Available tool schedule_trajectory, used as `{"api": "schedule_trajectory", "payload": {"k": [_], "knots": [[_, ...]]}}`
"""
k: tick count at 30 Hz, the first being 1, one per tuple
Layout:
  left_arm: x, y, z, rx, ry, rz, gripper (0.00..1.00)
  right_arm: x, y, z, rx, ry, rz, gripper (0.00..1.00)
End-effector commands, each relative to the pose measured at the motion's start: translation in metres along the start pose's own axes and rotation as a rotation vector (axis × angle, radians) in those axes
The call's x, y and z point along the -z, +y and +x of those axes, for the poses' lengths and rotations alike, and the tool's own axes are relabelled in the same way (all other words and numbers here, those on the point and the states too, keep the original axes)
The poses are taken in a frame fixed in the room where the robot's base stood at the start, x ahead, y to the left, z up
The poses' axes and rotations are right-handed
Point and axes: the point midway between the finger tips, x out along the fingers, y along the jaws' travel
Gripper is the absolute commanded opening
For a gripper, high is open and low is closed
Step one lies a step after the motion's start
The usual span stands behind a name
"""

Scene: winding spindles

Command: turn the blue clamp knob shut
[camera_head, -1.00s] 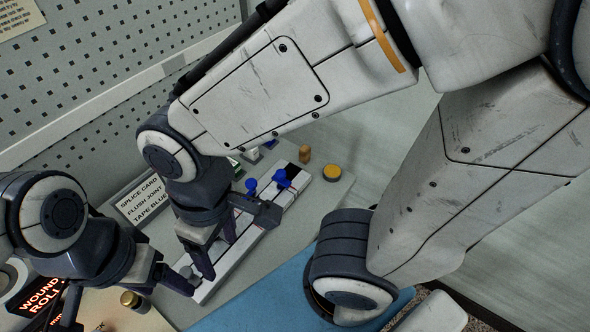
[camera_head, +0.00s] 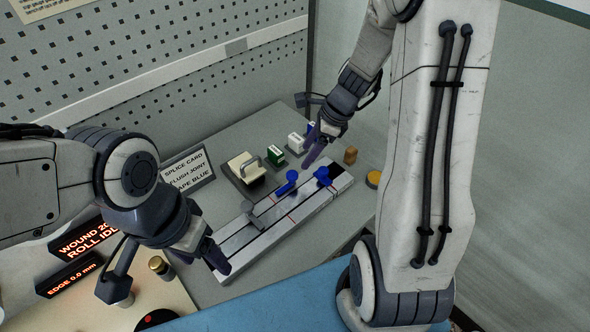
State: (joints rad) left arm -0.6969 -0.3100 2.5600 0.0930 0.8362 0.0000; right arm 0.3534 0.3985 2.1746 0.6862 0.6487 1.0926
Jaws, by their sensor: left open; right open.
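A long pale splicing block (camera_head: 235,262) lies diagonally on the grey bench. Two blue clamp parts sit on it: a blue lever-like knob (camera_head: 287,183) near the middle and a bulkier blue knob (camera_head: 323,176) near the far right end. I cannot tell which is the named clamp knob. A grey knob (camera_head: 252,216) sits nearer the left end. My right gripper (camera_head: 308,135) is open above and behind the blue knobs, apart from them. My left gripper (camera_head: 168,276) is open at the block's near left end, one finger close to its edge.
A splice card sign (camera_head: 187,168), a cream part on a dark base (camera_head: 246,168), a green box (camera_head: 275,155) and a white box (camera_head: 296,143) stand behind the block. A wooden peg (camera_head: 350,155) and yellow disc (camera_head: 374,178) are right. A blue mat (camera_head: 290,295) lies in front.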

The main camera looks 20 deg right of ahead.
Motion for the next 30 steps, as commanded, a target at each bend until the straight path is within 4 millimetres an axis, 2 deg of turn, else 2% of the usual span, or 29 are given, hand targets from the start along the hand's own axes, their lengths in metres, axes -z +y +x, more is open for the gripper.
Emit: {"api": "schedule_trajectory", "payload": {"k": [6, 12, 18, 26, 30], "knots": [[0.0, 0.0, 0.006, 0.0, 0.0, 0.0, 0.69, 0.001, 0.003, 0.045, -0.008, 0.003, -0.004, 0.71], [-0.001, -0.001, 0.011, 0.0, 0.0, 0.0, 0.69, 0.0, 0.002, 0.075, -0.006, 0.002, -0.006, 0.71], [-0.001, -0.001, 0.012, 0.0, 0.0, 0.001, 0.69, 0.0, 0.002, 0.086, -0.004, 0.002, -0.007, 0.71], [-0.001, -0.001, 0.012, 0.0, 0.0, 0.0, 0.69, -0.001, 0.002, 0.087, -0.003, 0.002, -0.008, 0.71], [-0.001, -0.001, 0.012, 0.0, 0.0, 0.0, 0.69, -0.001, 0.002, 0.087, -0.003, 0.002, -0.008, 0.17]]}}
